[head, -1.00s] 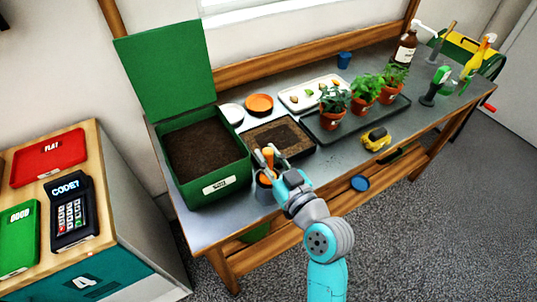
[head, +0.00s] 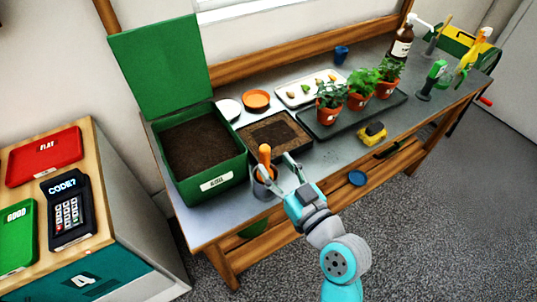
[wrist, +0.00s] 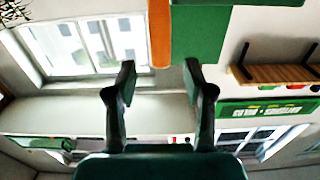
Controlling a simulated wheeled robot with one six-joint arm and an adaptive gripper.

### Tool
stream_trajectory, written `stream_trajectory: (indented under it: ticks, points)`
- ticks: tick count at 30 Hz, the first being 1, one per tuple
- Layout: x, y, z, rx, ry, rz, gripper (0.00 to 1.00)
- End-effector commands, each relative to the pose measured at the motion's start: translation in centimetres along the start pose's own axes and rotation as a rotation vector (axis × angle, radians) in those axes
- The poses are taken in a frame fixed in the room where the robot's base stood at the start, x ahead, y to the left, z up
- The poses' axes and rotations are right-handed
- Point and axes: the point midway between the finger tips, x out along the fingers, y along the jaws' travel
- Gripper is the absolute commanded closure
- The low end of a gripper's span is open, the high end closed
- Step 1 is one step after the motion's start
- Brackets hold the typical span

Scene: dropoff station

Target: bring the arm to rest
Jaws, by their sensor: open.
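My gripper (head: 271,170) is open, low over the front part of the grey potting bench (head: 215,222). Its two fingers are spread near a grey pot (head: 265,186) that has an orange-handled tool (head: 265,157) standing in it. Whether a finger touches the pot or tool I cannot tell. In the wrist view the open fingers (wrist: 162,78) show nothing between the tips; the orange handle (wrist: 160,35) is seen just beyond them.
A green soil bin (head: 203,165) with its lid up stands left of my gripper. A soil tray (head: 273,138), potted plants (head: 330,103) and a yellow object (head: 372,132) lie behind and right. A counter with a keypad (head: 68,212) is at far left.

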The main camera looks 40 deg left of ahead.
Motion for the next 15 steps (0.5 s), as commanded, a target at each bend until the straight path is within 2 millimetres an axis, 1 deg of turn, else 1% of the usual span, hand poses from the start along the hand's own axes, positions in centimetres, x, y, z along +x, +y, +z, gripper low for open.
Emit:
stream_trajectory:
  ticks: [1, 6, 10, 15]
  points:
    - [-1.2, 0.1, 0.0, 0.000, -0.001, 0.004, 0.47]
    - [-4.2, 0.1, 0.0, 0.000, -0.001, 0.003, 0.47]
    - [-5.7, 0.1, 0.0, 0.001, 0.000, 0.003, 0.47]
    - [-6.6, 0.0, 0.0, 0.000, 0.000, 0.000, 0.47]
